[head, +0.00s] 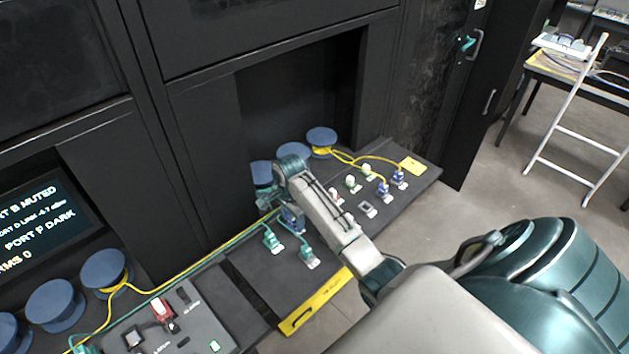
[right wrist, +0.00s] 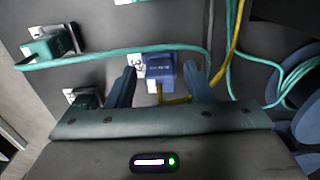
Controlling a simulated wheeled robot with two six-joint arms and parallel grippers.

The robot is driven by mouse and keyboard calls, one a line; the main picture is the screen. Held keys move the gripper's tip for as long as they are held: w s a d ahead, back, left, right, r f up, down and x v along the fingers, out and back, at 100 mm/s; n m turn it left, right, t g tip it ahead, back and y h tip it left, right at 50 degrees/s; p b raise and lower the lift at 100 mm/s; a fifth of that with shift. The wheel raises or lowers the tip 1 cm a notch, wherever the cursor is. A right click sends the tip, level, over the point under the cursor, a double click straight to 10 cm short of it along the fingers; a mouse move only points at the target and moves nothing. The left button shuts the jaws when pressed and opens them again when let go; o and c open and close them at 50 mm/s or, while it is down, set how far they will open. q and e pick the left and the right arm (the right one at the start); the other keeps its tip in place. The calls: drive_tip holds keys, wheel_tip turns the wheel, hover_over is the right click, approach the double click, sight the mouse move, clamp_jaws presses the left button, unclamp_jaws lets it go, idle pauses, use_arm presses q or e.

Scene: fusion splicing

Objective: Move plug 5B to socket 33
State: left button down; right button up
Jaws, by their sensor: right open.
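A blue plug (right wrist: 160,68) sits in a socket on the dark panel, beside a small white number label (right wrist: 135,64) that I cannot fully read. Its own marking is too small to read, so I cannot tell if it is plug 5B. A yellow cable (right wrist: 178,99) shows at its near end. My right gripper (right wrist: 162,88) is open, with one finger on each side of this plug; no grip on it shows. In the head view the blue plug (head: 293,219) is partly hidden by the right gripper (head: 283,203). I cannot identify socket 33. My left gripper is not in view.
A teal cable (right wrist: 120,55) crosses close to the fingers. Cable spools (head: 321,138) line the back.

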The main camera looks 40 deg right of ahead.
idle(0.4)
idle(0.5)
clamp_jaws()
drive_tip(key=shift+r, duration=3)
